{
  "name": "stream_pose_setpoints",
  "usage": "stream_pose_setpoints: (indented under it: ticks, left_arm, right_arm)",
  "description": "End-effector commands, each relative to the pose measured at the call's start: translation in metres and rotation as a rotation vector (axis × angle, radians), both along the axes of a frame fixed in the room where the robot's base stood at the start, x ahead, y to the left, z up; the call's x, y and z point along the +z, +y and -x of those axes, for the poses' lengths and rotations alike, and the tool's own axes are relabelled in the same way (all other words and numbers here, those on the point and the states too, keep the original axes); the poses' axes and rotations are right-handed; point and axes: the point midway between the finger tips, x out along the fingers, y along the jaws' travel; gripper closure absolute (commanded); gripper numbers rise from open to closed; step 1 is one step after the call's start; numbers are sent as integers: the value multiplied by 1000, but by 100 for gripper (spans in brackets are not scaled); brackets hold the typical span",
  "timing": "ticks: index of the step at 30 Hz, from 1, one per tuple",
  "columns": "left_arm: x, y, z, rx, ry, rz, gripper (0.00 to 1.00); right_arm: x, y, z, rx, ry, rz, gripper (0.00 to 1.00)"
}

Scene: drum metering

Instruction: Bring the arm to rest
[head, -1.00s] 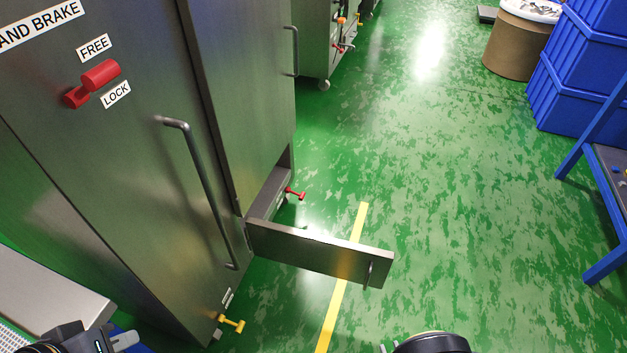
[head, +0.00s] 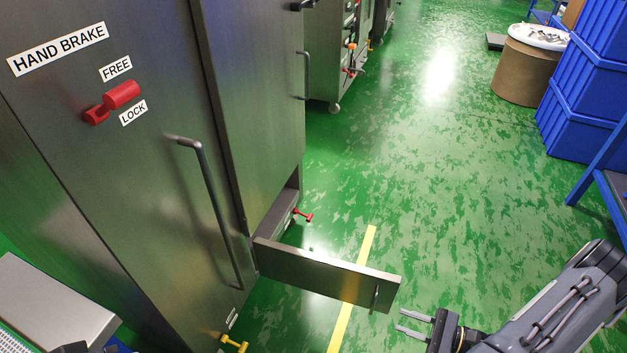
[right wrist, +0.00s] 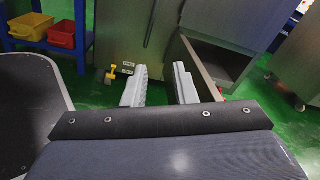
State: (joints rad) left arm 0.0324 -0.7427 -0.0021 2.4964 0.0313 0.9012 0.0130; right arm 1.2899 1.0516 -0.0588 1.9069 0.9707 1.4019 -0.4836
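My right gripper (head: 414,322) comes in at the lower right of the head view, its two grey fingers apart with nothing between them. It points left, towards the open low door (head: 325,273) of the steel cabinet (head: 150,190), a little apart from the door's handle (head: 376,297). In the right wrist view, the parted fingers (right wrist: 160,88) show in front of the cabinet and its open compartment (right wrist: 212,62). Only a dark sliver of my left gripper (head: 70,348) shows at the bottom left edge of the head view; its fingers are cut off.
A red hand brake lever (head: 118,98) and a long handle (head: 212,210) are on the cabinet front. A yellow valve handle (head: 234,343) and a red one (head: 302,215) sit low. Blue crates (head: 580,110) and a brown drum (head: 523,72) stand at right. The green floor between is clear.

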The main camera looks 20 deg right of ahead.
Motion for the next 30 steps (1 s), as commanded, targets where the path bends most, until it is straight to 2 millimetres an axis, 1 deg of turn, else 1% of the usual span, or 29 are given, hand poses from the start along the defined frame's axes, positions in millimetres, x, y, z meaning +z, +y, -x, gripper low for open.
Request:
stream_pose_setpoints:
  ticks: [1,2,3,5,6,10,12,15,18,21,24,30]
  left_arm:
    - [0,0,0,0,0,0,100]
    - [0,0,0,0,0,0,100]
    - [0,0,0,0,0,0,100]
    - [0,0,0,0,0,0,100]
    - [0,0,0,0,0,0,100]
    - [0,0,0,0,0,0,100]
    - [0,0,0,0,0,0,100]
    - [0,0,0,0,0,0,100]
    - [0,0,0,0,0,0,100]
    - [0,0,0,0,0,0,100]
    - [0,0,0,0,0,0,100]
    - [0,0,0,0,0,0,100]
  right_arm:
    - [26,5,-10,108,-23,75,75]
    - [39,9,-14,169,-32,116,75]
    - [55,15,-18,245,-45,172,75]
    - [80,25,-22,356,-66,261,75]
    - [95,32,-23,425,-84,324,75]
    - [141,55,-21,624,-148,544,75]
    - [163,67,-16,714,-191,672,75]
    - [190,81,-6,815,-265,863,75]
    - [212,93,5,883,-354,1058,75]
    - [229,100,15,911,-443,1231,75]
    - [240,105,22,915,-520,1365,75]
    - [257,110,33,879,-658,1563,75]
